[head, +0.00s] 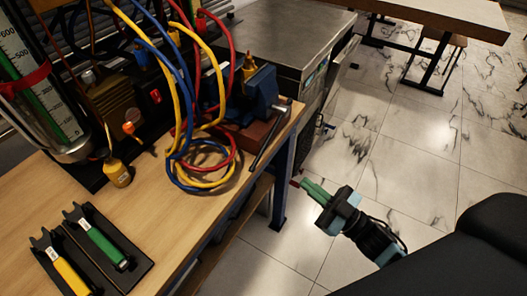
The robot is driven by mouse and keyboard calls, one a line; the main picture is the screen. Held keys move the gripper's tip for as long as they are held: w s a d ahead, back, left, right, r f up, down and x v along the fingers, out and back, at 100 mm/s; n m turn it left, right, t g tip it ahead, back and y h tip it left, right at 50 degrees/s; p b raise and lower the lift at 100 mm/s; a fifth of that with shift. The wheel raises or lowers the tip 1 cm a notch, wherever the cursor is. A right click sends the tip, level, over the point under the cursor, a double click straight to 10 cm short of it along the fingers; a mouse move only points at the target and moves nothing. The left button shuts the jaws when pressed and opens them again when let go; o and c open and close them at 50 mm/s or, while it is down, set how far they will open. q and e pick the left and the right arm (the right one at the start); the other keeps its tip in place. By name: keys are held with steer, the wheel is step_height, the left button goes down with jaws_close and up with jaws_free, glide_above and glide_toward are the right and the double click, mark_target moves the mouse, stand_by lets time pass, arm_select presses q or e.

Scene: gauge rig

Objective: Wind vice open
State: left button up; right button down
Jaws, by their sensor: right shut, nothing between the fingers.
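The blue vice (260,92) stands at the right edge of the wooden bench, partly behind looped hoses. A brass-coloured fitting (249,68) shows at its top, but I cannot tell whether the jaws grip it. The vice's dark bar handle (269,137) slants at the bench edge, its lower end toward me. My right gripper (304,186) has green fingers, is shut and empty, and hangs over the floor to the right of the bench. It is below and right of the handle and apart from it. My left gripper is not in view.
Red, yellow and blue hoses (185,178) loop over the bench (155,215) left of the vice. A yellow-handled tool (70,276) and a green-handled tool (104,246) lie in black holders at front left. A metal-topped cabinet (285,32) stands behind.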

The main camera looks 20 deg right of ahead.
steer(key=w+a+r+n+g+y, duration=0.3)
steer(key=w+a+r+n+y, duration=0.35)
steer(key=w+r, duration=0.2)
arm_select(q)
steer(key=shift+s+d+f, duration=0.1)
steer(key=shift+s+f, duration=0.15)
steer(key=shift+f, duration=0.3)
arm_select(e)
steer(key=f, duration=0.3)
steer(key=shift+w+f+m, duration=0.25)
steer(key=shift+w+f, duration=0.05)
steer(key=shift+f, duration=0.05)
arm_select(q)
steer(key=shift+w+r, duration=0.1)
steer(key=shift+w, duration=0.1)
arm_select(e)
steer(key=shift+d+f+g, duration=0.1)
steer(key=shift+g, duration=0.2)
arm_select(q)
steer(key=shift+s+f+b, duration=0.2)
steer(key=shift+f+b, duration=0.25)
steer(key=shift+b, duration=0.2)
arm_select(e)
steer(key=shift+w+d+f+n+g, duration=0.1)
steer(key=shift+f+n+g, duration=0.2)
steer(key=shift+n, duration=0.4)
steer(key=shift+f, duration=0.1)
